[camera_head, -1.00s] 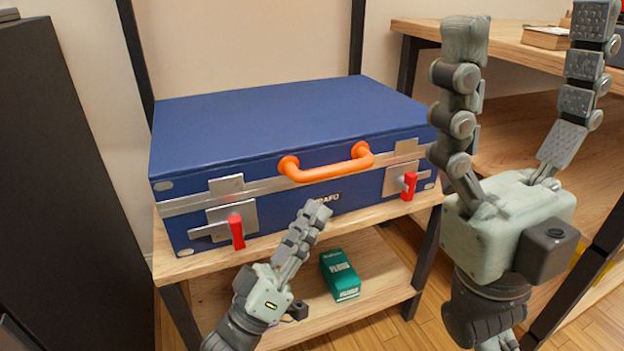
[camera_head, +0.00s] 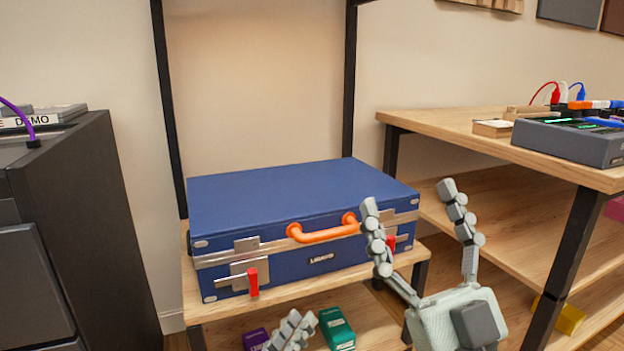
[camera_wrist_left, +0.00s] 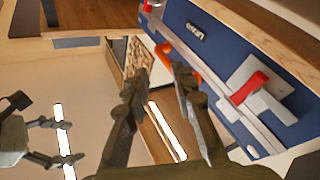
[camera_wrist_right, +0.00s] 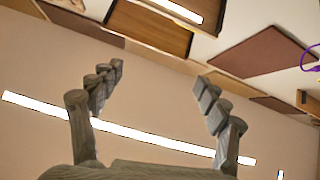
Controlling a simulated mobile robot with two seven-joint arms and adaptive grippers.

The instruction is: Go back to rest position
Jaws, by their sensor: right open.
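My right gripper (camera_head: 407,196) is open and empty in front of the right end of the blue case, partly covering its right latch. In the right wrist view its fingers (camera_wrist_right: 158,74) are spread with only wall and ceiling behind them. My left gripper (camera_head: 292,328) is low at the bottom edge of the head view, in front of the lower shelf. In the left wrist view its fingers (camera_wrist_left: 163,72) stand apart with nothing between them. The closed blue case (camera_head: 300,205) has an orange handle (camera_head: 322,233) and a red-tabbed left latch (camera_head: 253,281).
The case rests on a wooden shelf (camera_head: 228,306). A green box (camera_head: 337,328) and a purple box (camera_head: 256,339) are on the shelf below. A dark cabinet (camera_head: 90,220) stands left. A wooden table (camera_head: 455,126) with a grey device (camera_head: 568,142) stands right.

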